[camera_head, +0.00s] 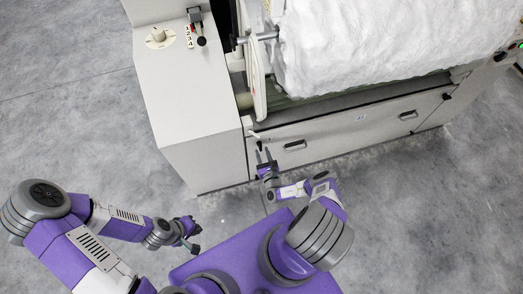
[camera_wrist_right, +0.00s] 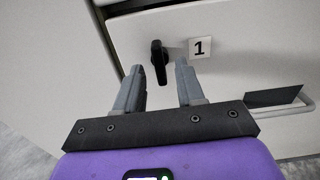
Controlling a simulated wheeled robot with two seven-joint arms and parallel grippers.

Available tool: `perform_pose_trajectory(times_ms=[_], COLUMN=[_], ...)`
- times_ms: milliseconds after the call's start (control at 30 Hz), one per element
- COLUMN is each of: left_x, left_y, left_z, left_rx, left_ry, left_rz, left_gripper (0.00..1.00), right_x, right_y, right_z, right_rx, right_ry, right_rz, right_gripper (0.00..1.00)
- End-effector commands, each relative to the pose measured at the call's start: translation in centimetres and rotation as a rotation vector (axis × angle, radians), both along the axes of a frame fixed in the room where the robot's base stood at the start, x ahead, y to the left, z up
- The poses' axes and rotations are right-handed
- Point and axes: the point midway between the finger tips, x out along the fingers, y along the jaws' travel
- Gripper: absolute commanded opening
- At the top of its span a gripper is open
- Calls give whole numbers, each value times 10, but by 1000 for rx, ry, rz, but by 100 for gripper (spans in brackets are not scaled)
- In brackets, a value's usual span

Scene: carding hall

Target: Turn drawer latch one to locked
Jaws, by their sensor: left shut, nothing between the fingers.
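Drawer latch one is a small black lever (camera_wrist_right: 158,62) on the pale drawer front (camera_wrist_right: 245,60), beside a white label marked 1 (camera_wrist_right: 201,47). In the right wrist view the lever runs down the picture from its pivot, slightly tilted. My right gripper (camera_wrist_right: 158,72) is open, its two grey fingers on either side of the lever with visible gaps. Whether the tips reach its depth I cannot tell. In the head view my right gripper (camera_head: 264,156) is at the drawer's left end. My left gripper (camera_head: 194,238) is shut and empty, low over the floor, away from the machine.
A drawer handle (camera_wrist_right: 280,97) sits right of the latch. The machine's pale cabinet (camera_head: 185,95) with a dial (camera_head: 158,35) stands to the left, and white fibre (camera_head: 380,40) lies above the drawer. Grey floor (camera_head: 430,220) is clear at the right.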

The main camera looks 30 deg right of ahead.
Motion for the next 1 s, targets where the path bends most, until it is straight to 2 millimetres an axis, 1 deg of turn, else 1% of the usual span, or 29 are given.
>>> perform_pose_trajectory(times_ms=[33, 200, 333, 500, 1000], left_x=[0, 0, 0, 0, 0], left_y=[0, 0, 0, 0, 0], left_z=[5, 11, 13, 13, 13], left_rx=[0, 0, 0, 0, 0], left_ry=[0, 0, 0, 0, 0], left_rz=[0, 0, 0, 0, 0], left_gripper=[0, 0, 0, 0, 0], right_x=[-10, -37, -50, -54, -53], right_y=[3, 9, 13, 14, 16], right_z=[2, 1, 0, 0, 1], right_rx=[4, 3, 2, 0, 1], right_ry=[3, 2, 3, 1, 0], right_rz=[0, 0, 1, 2, 12], right_gripper=[38, 38, 38, 38, 38])
